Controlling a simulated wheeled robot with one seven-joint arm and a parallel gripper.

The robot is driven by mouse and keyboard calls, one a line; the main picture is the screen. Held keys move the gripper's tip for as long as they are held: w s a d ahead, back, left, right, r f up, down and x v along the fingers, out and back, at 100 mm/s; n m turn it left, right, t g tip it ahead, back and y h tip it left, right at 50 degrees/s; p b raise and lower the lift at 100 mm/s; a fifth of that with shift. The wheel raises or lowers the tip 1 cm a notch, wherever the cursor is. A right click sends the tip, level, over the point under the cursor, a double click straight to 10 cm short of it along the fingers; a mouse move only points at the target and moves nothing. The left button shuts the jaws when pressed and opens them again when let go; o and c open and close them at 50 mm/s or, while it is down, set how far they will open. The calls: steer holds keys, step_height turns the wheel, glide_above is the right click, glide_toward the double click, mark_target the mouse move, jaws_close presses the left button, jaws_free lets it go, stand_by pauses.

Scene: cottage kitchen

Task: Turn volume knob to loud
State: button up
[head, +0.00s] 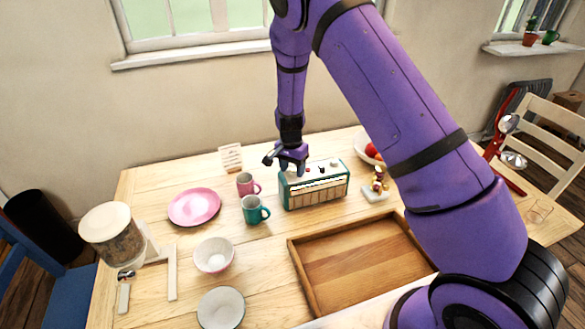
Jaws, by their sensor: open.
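A teal radio (315,186) with a pale front panel stands upright near the middle of the wooden table. Small knobs show along its top, some dark and one pale; which one is the volume knob, and how it is set, is too small to tell. My gripper (281,165) points down at the left end of the radio's top, close to it. It is open, with nothing seen between its fingers. Whether it touches a knob I cannot tell. Part of the radio's top left is hidden behind the gripper.
A pink mug (246,184) and a teal mug (251,212) stand just left of the radio. A wooden tray (293,262) lies in front. A pink plate (194,206) and bowl (214,256) are farther left. A small figure on a pale base (375,193) stands right of the radio.

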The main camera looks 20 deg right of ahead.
step_height(320, 180, up, 11)
steer(key=shift+w+a, duration=0.2)
steer(key=shift+w, duration=0.05)
steer(key=shift+f, duration=0.1)
stand_by(0.5)
step_height(320, 180, up, 12)
steer(key=n+t+y, duration=0.1)
steer(key=n, duration=0.1)
glide_above(291, 169)
steer(key=s+d, duration=0.2)
steer(key=s, duration=0.3)
steer(key=s+d+r+n+t, duration=0.1)
steer(key=s+d+r+n, duration=0.1)
steer(key=s+r, duration=0.8)
steer(key=s+d+r+n+t, duration=0.1)
steer(key=s+r+n, duration=0.2)
steer(key=s, duration=0.8)
steer(key=s+d+r+n+t, duration=0.2)
steer(key=s+r+n, duration=0.1)
steer(key=s, duration=0.9)
steer(key=shift+d+r+t+h, duration=0.2)
steer(key=shift+r+t+h, duration=0.1)
steer(key=shift+r, duration=0.25)
